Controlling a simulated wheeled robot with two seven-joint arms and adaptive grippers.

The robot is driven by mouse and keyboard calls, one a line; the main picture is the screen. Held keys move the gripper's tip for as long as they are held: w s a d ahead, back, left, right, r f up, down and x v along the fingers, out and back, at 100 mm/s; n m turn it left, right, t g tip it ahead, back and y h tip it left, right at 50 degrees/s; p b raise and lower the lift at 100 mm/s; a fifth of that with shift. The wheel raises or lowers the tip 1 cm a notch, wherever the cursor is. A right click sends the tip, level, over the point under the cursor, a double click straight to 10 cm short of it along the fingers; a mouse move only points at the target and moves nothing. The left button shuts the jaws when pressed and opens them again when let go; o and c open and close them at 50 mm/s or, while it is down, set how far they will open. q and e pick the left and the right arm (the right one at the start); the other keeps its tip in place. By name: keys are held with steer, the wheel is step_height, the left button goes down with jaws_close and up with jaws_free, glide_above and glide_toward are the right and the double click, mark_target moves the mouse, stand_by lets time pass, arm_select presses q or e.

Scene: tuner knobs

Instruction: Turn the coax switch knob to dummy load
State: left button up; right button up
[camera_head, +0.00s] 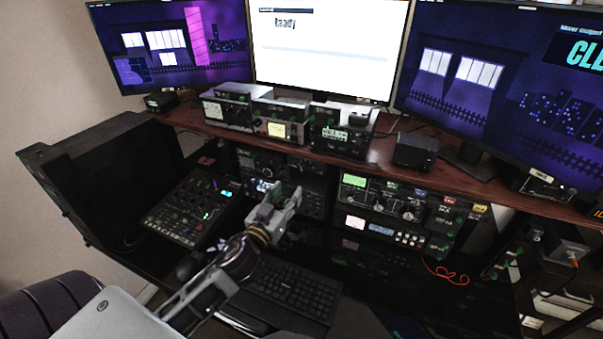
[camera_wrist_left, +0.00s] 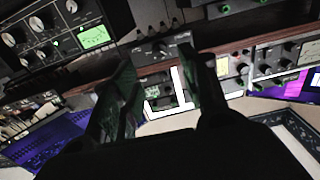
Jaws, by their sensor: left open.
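My left gripper (camera_head: 286,198) is open and empty, held in the air in front of the lower row of desk equipment. Its two fingers also show apart in the left wrist view (camera_wrist_left: 160,68), with shelf equipment beyond them. I cannot tell for sure which unit is the coax switch; its label and knob are too small to read. Several small boxes stand on the upper shelf: a meter unit (camera_head: 228,110), a unit with a pale meter (camera_head: 279,118) and a box with a lit display (camera_head: 342,132). The gripper appears apart from all of them. My right gripper is not seen.
A radio with a green display (camera_head: 356,181) sits under the wooden shelf (camera_head: 390,158). A mixer (camera_head: 190,208) lies at left, and a keyboard (camera_head: 292,290) lies on the desk. Large monitors, including a white one (camera_head: 330,60), stand behind the shelf. A black box (camera_head: 415,150) sits at right.

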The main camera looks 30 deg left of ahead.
mark_target(303, 172)
arm_select(q)
steer(key=shift+w+a+p, duration=0.15)
steer(key=shift+w+p, duration=0.3)
steer(key=shift+w, duration=1.5)
steer(key=shift+w+a+p, duration=0.1)
steer(key=shift+w+p, duration=0.3)
steer(key=shift+w, duration=3.05)
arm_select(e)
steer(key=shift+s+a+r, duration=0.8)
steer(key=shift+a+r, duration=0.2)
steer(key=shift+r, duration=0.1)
arm_select(q)
steer(key=shift+a, duration=0.1)
steer(key=c, duration=0.9)
jaws_close()
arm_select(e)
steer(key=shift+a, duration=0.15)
